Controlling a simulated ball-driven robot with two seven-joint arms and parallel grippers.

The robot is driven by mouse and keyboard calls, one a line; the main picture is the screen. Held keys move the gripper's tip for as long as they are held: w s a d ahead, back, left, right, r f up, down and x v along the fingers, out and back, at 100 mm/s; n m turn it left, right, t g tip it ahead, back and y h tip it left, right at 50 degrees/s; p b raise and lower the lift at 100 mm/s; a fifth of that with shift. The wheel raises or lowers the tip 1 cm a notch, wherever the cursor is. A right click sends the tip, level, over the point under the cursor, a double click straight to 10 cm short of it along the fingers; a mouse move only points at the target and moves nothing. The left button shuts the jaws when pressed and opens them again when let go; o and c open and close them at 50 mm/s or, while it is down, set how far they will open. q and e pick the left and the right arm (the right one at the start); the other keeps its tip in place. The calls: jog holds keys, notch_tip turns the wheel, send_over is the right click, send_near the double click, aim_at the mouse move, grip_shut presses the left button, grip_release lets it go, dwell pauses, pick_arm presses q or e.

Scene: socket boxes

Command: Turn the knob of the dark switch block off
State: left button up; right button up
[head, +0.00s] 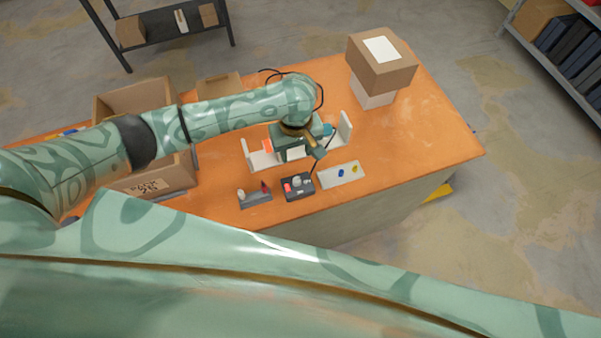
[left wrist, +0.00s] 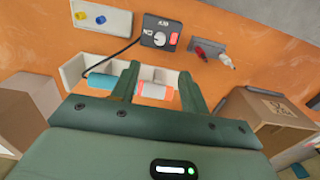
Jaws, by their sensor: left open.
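The dark switch block (head: 298,192) lies near the front edge of the orange table. In the left wrist view the dark switch block (left wrist: 149,26) is at the top middle. Its round pale knob (left wrist: 158,39) sits beside a red rocker (left wrist: 174,37); which way the knob's mark points is too small to tell. My left gripper (head: 318,146) is above the table just behind the block. In the left wrist view its two fingers (left wrist: 158,72) are apart with nothing gripped, short of the block. My right gripper is not in view.
A white plate with blue and yellow buttons (head: 328,179) lies right of the block, a grey block with red and white levers (head: 255,201) left. A white tray (head: 344,128) stands behind, under my gripper. Cardboard boxes (head: 380,66) stand farther back. A black cable (left wrist: 112,57) runs from the block.

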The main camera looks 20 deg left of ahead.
aim_at(297, 180)
pick_arm(q)
notch_tip(297, 180, down, 14)
jog(key=b, duration=0.5)
jog(key=shift+r, duration=0.1)
jog(key=shift+f+b, duration=0.45)
jog(key=shift+f, duration=0.1)
